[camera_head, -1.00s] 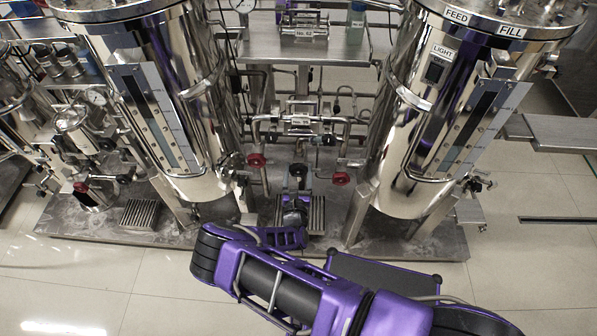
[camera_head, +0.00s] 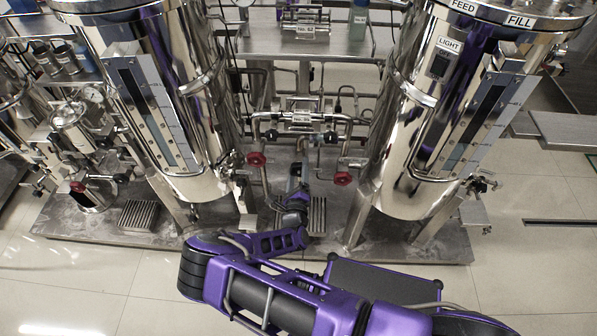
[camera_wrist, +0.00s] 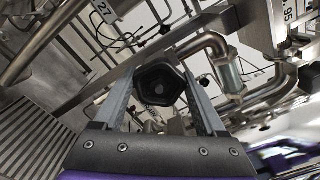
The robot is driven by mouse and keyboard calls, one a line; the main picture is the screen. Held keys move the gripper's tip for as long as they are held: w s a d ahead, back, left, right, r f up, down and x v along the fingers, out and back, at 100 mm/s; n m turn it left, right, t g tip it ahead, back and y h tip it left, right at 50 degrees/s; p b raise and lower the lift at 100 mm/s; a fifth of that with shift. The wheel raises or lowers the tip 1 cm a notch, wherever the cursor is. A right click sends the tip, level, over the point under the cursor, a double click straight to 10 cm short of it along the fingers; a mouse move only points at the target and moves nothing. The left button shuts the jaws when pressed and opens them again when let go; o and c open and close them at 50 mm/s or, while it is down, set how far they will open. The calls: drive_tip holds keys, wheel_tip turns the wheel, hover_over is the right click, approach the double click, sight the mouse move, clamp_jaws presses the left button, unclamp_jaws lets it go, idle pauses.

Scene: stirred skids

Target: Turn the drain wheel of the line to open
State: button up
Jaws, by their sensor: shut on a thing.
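A black lobed handwheel (camera_wrist: 158,86) sits between my gripper's fingers in the wrist view. My gripper (camera_wrist: 158,74) is shut on this wheel, with one finger along each side of it. In the head view my gripper (camera_head: 296,178) reaches low between the two steel tanks, over the skid plate. Whether the wheel has turned cannot be told.
Red handwheels (camera_head: 256,159) and (camera_head: 343,178) sit on the pipes either side of my gripper. The left tank (camera_head: 195,130) and right tank (camera_head: 410,130) flank my arm. A floor grating (camera_head: 317,215) lies beside my wrist. Elbow pipes (camera_wrist: 215,55) pass close to the fingers.

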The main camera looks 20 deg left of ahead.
drive_tip(key=n, duration=0.3)
drive_tip(key=n+b, duration=0.1)
drive_tip(key=n, duration=0.1)
drive_tip(key=shift+s+f+n, duration=0.1)
drive_tip(key=shift+f+n, duration=0.1)
drive_tip(key=shift+n, duration=0.2)
drive_tip(key=n+b, duration=0.1)
drive_tip(key=n, duration=0.3)
drive_tip(key=shift+f+b, duration=0.1)
drive_tip(key=shift+b, duration=0.2)
drive_tip(key=n+b, duration=0.1)
drive_tip(key=n, duration=0.8)
drive_tip(key=shift+d+n, duration=0.1)
drive_tip(key=shift+n, duration=0.3)
drive_tip(key=o, duration=1.3)
